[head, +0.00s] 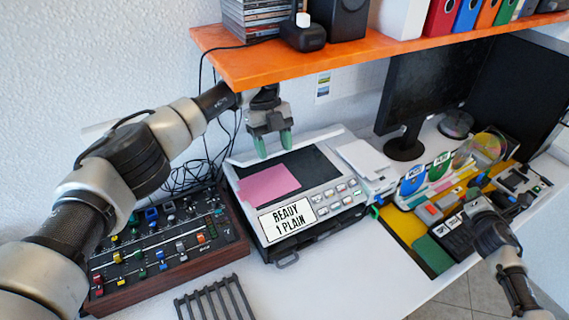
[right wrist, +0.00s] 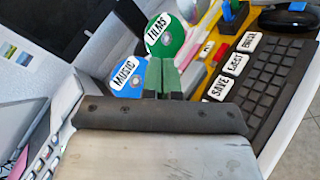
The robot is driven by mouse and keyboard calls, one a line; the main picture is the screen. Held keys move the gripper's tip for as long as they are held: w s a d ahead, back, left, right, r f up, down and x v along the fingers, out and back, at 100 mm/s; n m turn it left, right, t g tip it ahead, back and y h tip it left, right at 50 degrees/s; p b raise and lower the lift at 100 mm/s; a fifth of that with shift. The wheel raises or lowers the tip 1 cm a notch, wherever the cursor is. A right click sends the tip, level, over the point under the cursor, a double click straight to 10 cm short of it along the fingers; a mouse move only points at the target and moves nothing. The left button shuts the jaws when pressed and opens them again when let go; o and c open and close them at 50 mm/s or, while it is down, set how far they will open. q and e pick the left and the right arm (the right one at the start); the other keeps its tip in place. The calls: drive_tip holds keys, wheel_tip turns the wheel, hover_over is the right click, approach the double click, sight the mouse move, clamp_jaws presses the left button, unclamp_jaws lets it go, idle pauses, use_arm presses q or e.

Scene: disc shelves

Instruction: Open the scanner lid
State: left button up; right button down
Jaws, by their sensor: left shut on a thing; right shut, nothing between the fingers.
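The scanner (head: 325,200) is a light grey machine with buttons, a "READY 1 PLAIN" display (head: 286,213) and a dark flat panel (head: 312,165). A pink sheet (head: 268,186) lies over the panel's left part. My left gripper (head: 274,148) points down at the scanner's back edge, its green fingertips shut on a thin part there, apparently the scanner lid (head: 325,135). The lid's outline and angle are hard to make out. My right gripper (head: 472,195) is shut and empty over the right side of the desk; its green fingers also show in the right wrist view (right wrist: 163,82).
An orange shelf (head: 350,52) overhangs close above my left gripper. A mixer (head: 165,250) stands left of the scanner, a dark rack (head: 215,300) in front. Blue (head: 413,180) and green (head: 438,167) discs and a keyboard (right wrist: 268,85) lie right. The front desk middle is clear.

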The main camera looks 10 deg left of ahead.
use_arm(q)
drive_tip(key=shift+a+f, duration=0.15)
use_arm(e)
drive_tip(key=a+n+y, duration=0.3)
drive_tip(key=a+n, duration=0.1)
drive_tip(key=a, duration=0.6)
drive_tip(key=n+y, duration=1)
drive_tip(key=n, duration=0.2)
approach(278, 154)
drive_tip(key=w+a+f, duration=0.2)
drive_tip(key=w+f, duration=0.1)
drive_tip(key=shift+w+a+r, duration=0.45)
drive_tip(key=shift+w+r, duration=0.3)
drive_tip(key=shift+w+a+r, duration=0.45)
drive_tip(key=shift+w+r, duration=0.3)
drive_tip(key=shift+r, duration=0.05)
